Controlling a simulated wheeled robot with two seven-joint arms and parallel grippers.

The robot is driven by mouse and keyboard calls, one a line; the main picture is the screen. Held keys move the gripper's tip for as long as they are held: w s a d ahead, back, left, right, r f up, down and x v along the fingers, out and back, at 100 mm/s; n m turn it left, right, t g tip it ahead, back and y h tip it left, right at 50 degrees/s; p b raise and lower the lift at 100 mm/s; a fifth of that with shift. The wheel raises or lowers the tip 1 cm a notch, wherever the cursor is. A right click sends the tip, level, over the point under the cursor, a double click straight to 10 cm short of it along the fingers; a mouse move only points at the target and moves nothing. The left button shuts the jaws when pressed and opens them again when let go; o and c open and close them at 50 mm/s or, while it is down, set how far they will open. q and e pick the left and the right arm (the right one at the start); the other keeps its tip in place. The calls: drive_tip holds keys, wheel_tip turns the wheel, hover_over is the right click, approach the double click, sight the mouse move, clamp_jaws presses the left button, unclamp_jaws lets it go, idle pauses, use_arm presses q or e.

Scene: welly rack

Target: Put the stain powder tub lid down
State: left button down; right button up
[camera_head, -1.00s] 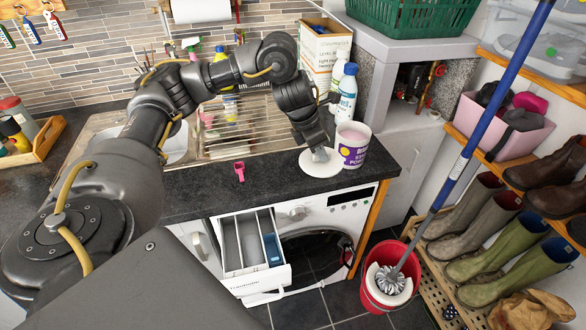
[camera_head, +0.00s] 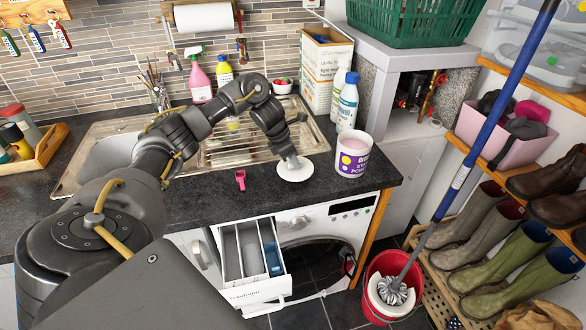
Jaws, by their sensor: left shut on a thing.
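The stain powder tub lid (camera_head: 296,171) is a flat white disc at the dark worktop, left of the tub; I cannot tell if it touches the surface. My left gripper (camera_head: 292,162) points down onto the lid's middle and is shut on it. The stain powder tub (camera_head: 353,154), white with a purple label, stands upright and open to the right of the lid, apart from it. My right gripper is not in view.
A pink scoop (camera_head: 240,179) lies on the worktop (camera_head: 205,203) left of the lid. White and blue bottles (camera_head: 347,103) stand behind the tub. The sink's drainer (camera_head: 240,150) lies behind the lid. Below, the washing machine's drawer (camera_head: 250,262) is open.

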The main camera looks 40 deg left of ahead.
sight(292, 167)
use_arm(q)
drive_tip(key=shift+a+f, duration=0.1)
drive_tip(key=shift+f, duration=0.1)
wheel_tip(292, 167, down, 2)
drive_tip(key=shift+a+f+p, duration=0.1)
drive_tip(key=shift+f+p, duration=0.25)
drive_tip(key=shift+p, duration=0.2)
drive_tip(key=shift+f, duration=0.25)
drive_tip(key=shift+f+b, duration=0.2)
drive_tip(key=shift+b, duration=0.1)
drive_tip(key=c, duration=1.5)
unclamp_jaws()
